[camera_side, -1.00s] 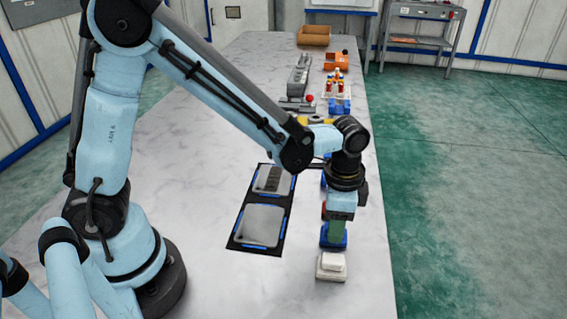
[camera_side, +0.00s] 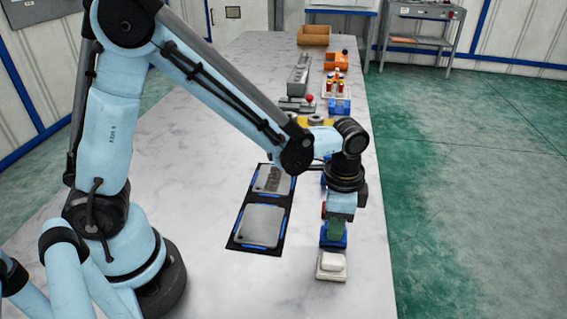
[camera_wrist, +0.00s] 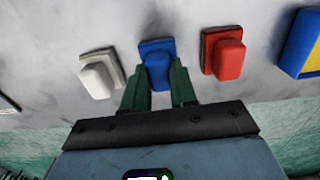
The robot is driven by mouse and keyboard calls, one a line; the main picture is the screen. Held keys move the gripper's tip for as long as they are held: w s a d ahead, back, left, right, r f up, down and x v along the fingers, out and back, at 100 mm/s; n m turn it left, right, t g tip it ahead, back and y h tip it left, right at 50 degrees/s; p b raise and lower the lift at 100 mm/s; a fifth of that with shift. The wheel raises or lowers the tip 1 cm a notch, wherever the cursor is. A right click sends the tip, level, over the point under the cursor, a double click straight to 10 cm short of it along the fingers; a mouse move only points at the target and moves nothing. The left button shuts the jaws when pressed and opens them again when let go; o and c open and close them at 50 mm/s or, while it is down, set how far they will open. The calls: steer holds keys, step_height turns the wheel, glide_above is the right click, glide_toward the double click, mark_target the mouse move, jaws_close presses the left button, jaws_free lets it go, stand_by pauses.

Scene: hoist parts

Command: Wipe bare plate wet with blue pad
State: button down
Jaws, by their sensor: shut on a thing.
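The blue pad (camera_side: 333,241) stands in a row near the table's right edge, and it also shows in the wrist view (camera_wrist: 156,66). My gripper (camera_side: 336,229) points down over it, with its green fingers on either side of the pad's grip in the wrist view (camera_wrist: 158,78). It is shut on the blue pad, which appears to be still at its place in the row. Two grey plates lie in a black, blue-edged frame left of the gripper. The nearer plate (camera_side: 261,226) looks bare; the farther one (camera_side: 268,178) bears a darker patch.
A white pad (camera_wrist: 96,76) is left of the blue pad and a red pad (camera_wrist: 224,54) right of it. A blue and yellow item (camera_wrist: 306,50) is farther right. A grey fixture, bottles (camera_side: 337,86) and orange parts stand farther back. The table around the plates is clear.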

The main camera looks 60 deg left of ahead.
steer(key=shift+r, duration=2.45)
steer(key=s+a+r+n, duration=0.2)
steer(key=a+r+n, duration=0.7)
steer(key=a+r, duration=0.2)
steer(key=shift+a+r, duration=0.2)
steer(key=shift+a, duration=0.25)
